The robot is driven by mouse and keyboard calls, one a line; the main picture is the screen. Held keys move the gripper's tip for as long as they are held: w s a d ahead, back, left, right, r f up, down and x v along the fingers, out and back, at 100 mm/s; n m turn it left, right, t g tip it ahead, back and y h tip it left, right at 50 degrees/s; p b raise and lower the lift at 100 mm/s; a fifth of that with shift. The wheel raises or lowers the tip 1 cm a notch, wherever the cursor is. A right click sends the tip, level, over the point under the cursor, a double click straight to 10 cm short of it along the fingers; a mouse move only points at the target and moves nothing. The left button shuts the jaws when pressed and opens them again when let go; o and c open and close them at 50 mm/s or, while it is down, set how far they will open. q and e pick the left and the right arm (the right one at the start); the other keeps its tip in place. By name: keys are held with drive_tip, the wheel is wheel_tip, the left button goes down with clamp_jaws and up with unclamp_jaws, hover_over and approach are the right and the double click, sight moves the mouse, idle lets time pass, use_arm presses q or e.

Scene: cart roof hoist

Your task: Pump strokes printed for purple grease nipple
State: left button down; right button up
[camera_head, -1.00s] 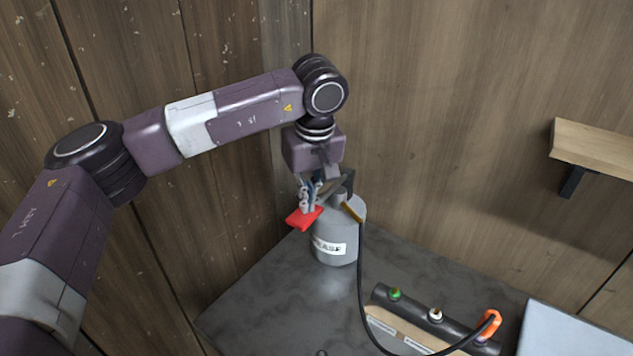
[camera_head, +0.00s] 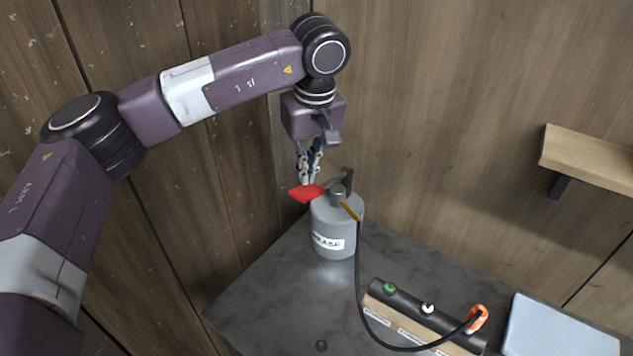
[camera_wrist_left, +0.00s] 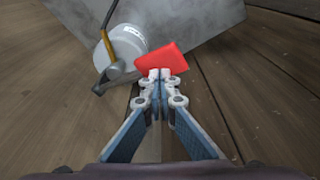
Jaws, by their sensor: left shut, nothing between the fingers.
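A grey grease can (camera_head: 335,232) with a white label stands at the back of the dark table. A red paddle (camera_head: 306,193) shows at the left of its top; it also shows in the left wrist view (camera_wrist_left: 162,57). My left gripper (camera_head: 309,180) is shut and empty, pointing down right at the red paddle; whether it touches is unclear. A black bar (camera_head: 455,325) carries a green nipple (camera_head: 390,287) and a white nipple (camera_head: 428,307). An orange coupler (camera_head: 478,318) sits at its right end. No purple nipple shows. My right gripper is out of view.
A black hose (camera_head: 361,290) runs from the can to the orange coupler. Small labels (camera_head: 378,316) on a tan strip below the bar are unreadable. A pale flat panel (camera_head: 560,328) lies at right. A wooden shelf (camera_head: 590,155) is on the wall. The table's left front is mostly clear.

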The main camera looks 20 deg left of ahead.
use_arm(q)
drive_tip(key=shift+f, duration=0.1)
wheel_tip(320, 180, down, 9)
drive_tip(key=b, duration=0.6)
wheel_tip(320, 180, up, 9)
drive_tip(key=p, duration=0.6)
wheel_tip(320, 180, down, 9)
drive_tip(key=b, duration=0.6)
wheel_tip(320, 180, up, 9)
drive_tip(key=p, duration=0.6)
drive_tip(key=shift+p, duration=0.35)
drive_tip(key=shift+s, duration=0.1)
